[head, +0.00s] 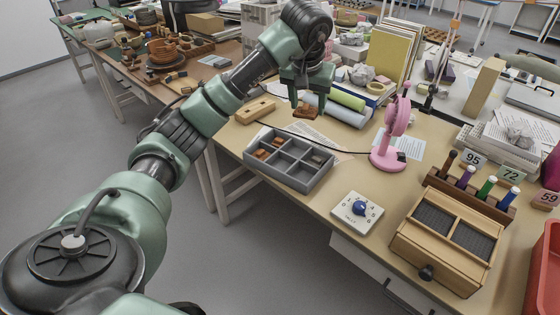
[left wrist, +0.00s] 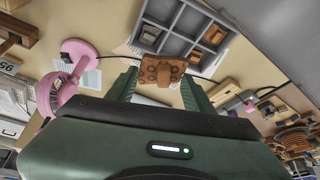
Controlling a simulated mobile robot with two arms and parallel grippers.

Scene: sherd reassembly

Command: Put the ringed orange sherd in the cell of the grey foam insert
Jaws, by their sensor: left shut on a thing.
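An orange-brown sherd (head: 306,111) is held between the fingers of my left gripper (head: 308,104), above the table behind the insert. In the left wrist view the sherd (left wrist: 160,71) shows dark round marks and sits between the green fingertips of the same gripper (left wrist: 160,80). The grey foam insert (head: 275,177) lies on the table, nearer the front edge and apart from the sherd. It has several cells; orange-brown pieces lie in left cells and a small dark piece on the right. The insert also shows in the left wrist view (left wrist: 180,46). My right gripper is out of view.
A pink stand (head: 390,145) is right of the insert, with a white dial box (head: 357,210) in front. A wooden block (head: 255,111) lies behind the insert. Papers and a rolled green tube (head: 347,99) lie nearby. A wooden box (head: 445,235) stands at right.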

